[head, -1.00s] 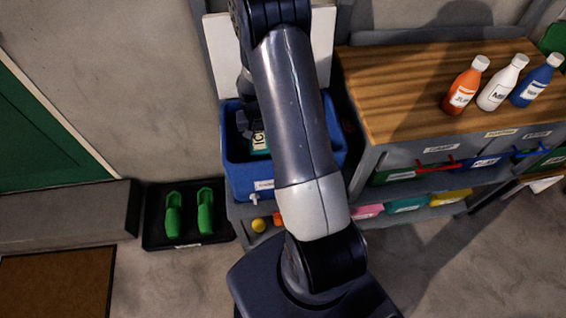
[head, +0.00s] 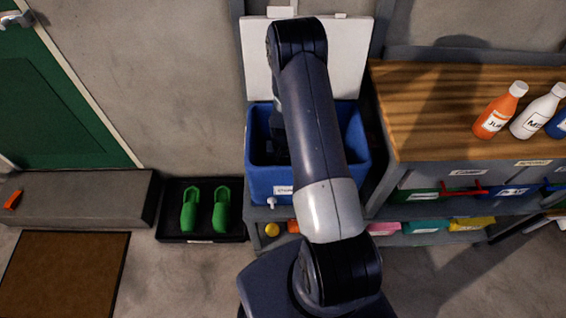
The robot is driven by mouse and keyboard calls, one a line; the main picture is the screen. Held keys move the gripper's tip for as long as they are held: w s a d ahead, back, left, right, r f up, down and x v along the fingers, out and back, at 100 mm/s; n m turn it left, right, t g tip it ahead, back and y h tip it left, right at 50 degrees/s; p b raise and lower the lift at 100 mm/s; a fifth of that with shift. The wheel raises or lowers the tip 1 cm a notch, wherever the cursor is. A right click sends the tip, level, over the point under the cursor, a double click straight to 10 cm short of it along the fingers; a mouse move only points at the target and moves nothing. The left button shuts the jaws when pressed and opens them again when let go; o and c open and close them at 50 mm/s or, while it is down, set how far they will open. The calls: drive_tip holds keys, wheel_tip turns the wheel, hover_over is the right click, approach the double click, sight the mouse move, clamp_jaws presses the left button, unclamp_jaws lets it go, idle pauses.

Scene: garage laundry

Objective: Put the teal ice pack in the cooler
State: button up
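The blue cooler (head: 258,180) stands open, with its white lid (head: 350,60) raised against the wall behind it. My arm reaches across the cooler and hides much of its opening. My gripper (head: 281,150) is a dark shape low inside the cooler's left part. Its fingers are too dark and too covered to tell open from shut. The teal ice pack is not visible now; the arm or the cooler's front wall may hide it.
A wooden-topped bench (head: 430,100) stands right of the cooler, with an orange bottle (head: 497,112) and a white bottle (head: 536,112) on it. Green shoes (head: 190,208) sit on a black tray (head: 170,232) to the left. A yellow ball (head: 272,229) lies below the cooler.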

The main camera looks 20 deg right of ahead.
sight(283, 163)
drive_tip(key=shift+f, duration=0.15)
drive_tip(key=shift+f+b, duration=0.4)
drive_tip(key=shift+b, duration=0.1)
drive_tip(key=o, duration=1.2)
drive_tip(key=shift+r, duration=0.1)
drive_tip(key=shift+o, duration=0.2)
drive_tip(key=shift+r, duration=0.1)
drive_tip(key=shift+r+p, duration=0.5)
drive_tip(key=shift+p, duration=0.05)
wheel_tip(283, 163, up, 12)
drive_tip(key=shift+f+b, duration=0.25)
drive_tip(key=shift+b, duration=0.15)
drive_tip(key=shift+f, duration=0.1)
